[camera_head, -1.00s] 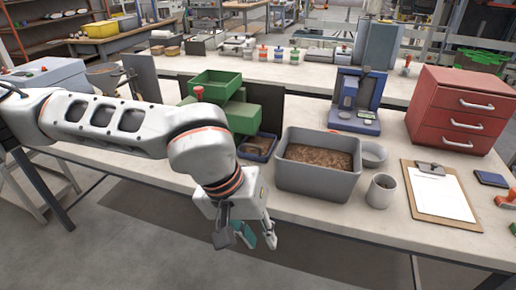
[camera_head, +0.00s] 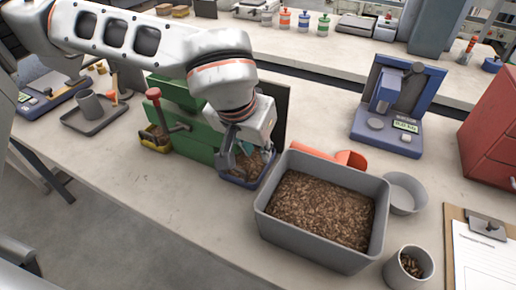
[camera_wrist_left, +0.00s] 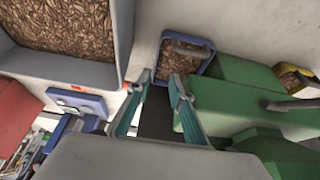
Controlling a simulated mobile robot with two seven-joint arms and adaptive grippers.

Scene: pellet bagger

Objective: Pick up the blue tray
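The blue tray (camera_head: 240,182) holds brown pellets and sits on the table at the foot of the green machine (camera_head: 190,128), left of the grey bin. My left gripper (camera_head: 246,150) is over the tray's far part in the head view and hides some of it. In the left wrist view the tray (camera_wrist_left: 164,56) lies just beyond the fingertips of my left gripper (camera_wrist_left: 160,77). The two teal fingers are apart with nothing between them. Whether they touch the tray's rim I cannot tell. My right gripper is not in view.
The grey bin (camera_head: 300,243) full of pellets stands close to the tray's right, with an orange-red scoop (camera_head: 350,158) behind it. A small yellow tray (camera_head: 155,143) is to the left. The tabletop in front of the blue tray is clear.

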